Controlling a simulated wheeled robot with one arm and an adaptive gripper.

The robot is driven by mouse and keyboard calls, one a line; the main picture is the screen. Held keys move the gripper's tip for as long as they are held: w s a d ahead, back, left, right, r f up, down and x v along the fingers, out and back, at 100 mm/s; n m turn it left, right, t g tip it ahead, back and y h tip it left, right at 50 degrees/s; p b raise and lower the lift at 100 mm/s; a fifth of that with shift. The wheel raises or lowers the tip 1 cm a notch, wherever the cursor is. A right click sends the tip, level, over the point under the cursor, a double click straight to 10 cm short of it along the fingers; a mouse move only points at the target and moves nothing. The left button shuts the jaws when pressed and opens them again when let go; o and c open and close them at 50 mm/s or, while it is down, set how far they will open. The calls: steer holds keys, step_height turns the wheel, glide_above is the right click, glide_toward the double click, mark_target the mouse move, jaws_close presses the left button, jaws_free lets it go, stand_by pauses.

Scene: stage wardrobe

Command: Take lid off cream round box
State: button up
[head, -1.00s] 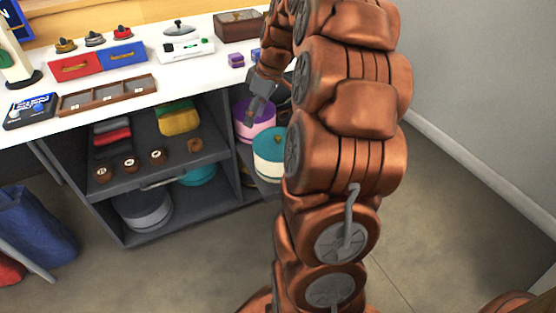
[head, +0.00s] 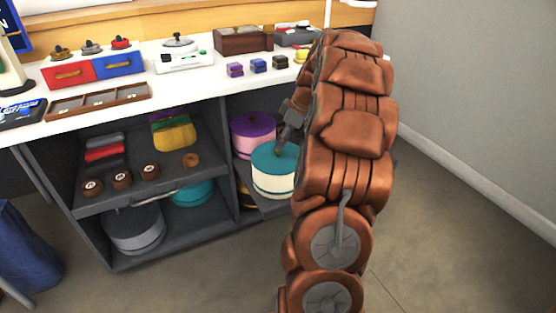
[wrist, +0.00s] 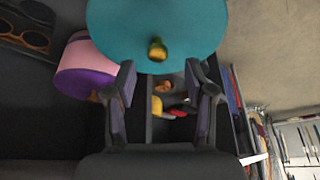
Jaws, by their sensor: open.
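The cream round box (head: 271,184) stands on the shelf in the right part of the cabinet. Its teal lid (head: 270,158) is on it in the head view. In the wrist view the teal lid (wrist: 160,22) fills the top, with a small gold-green knob (wrist: 157,50) on it. My gripper (wrist: 168,82) is open and empty, its two fingers pointing toward the lid, with the knob between and just beyond the fingertips. In the head view my gripper (head: 284,140) is at the lid, partly hidden by my arm. The box's right side is hidden by my arm.
A pink round box with a purple lid (head: 253,126) stands close behind the cream box, at left in the wrist view (wrist: 84,68). A divider and a pull-out shelf with rolls (head: 122,180) lie to the left. The white countertop (head: 200,90) is above.

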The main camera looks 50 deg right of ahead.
mark_target(278, 153)
steer(key=b+x, duration=0.1)
steer(key=x, duration=0.3)
steer(key=shift+d, duration=0.2)
jaws_close()
